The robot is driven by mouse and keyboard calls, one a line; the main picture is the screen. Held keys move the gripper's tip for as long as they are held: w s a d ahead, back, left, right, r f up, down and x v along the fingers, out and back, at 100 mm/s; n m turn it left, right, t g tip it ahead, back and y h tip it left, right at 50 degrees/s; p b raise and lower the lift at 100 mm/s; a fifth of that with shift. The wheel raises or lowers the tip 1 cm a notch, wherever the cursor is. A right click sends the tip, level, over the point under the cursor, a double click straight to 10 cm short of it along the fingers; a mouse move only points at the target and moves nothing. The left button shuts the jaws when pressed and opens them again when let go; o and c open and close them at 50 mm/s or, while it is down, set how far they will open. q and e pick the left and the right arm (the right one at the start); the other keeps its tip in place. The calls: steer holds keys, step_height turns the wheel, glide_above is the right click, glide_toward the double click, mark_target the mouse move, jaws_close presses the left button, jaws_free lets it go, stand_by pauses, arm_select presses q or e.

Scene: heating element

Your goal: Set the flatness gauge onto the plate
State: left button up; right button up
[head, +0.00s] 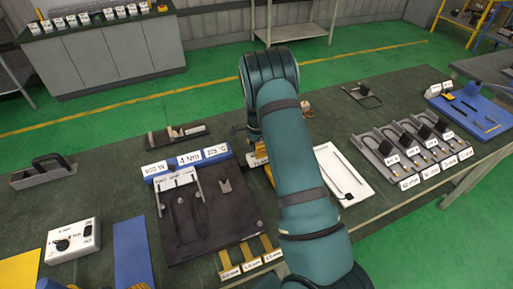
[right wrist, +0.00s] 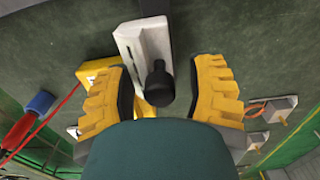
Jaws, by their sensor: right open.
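My right arm reaches over the middle of the table in the head view and hides its own gripper there. In the right wrist view my right gripper (right wrist: 160,92) is open, its yellow fingers spread to either side of a black knob (right wrist: 158,82). The knob is on a pale grey block (right wrist: 142,45), which looks like the flatness gauge.
A white tray (head: 326,158) with a black corded part lies right of my arm. Blue label blocks (head: 188,160) stand behind the dark plate, and yellow labelled pieces (head: 230,273) lie in front. Several grey stands (head: 376,150) line the right. A white switch box (head: 74,240) sits left.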

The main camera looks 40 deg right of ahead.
steer(key=shift+r, duration=0.1)
jaws_close()
steer(key=w+a, duration=0.1)
steer(key=a, duration=0.4)
steer(key=w+a, duration=0.1)
steer(key=a, duration=0.2)
steer(key=shift+w+p, duration=0.3)
steer(key=shift+p, duration=0.05)
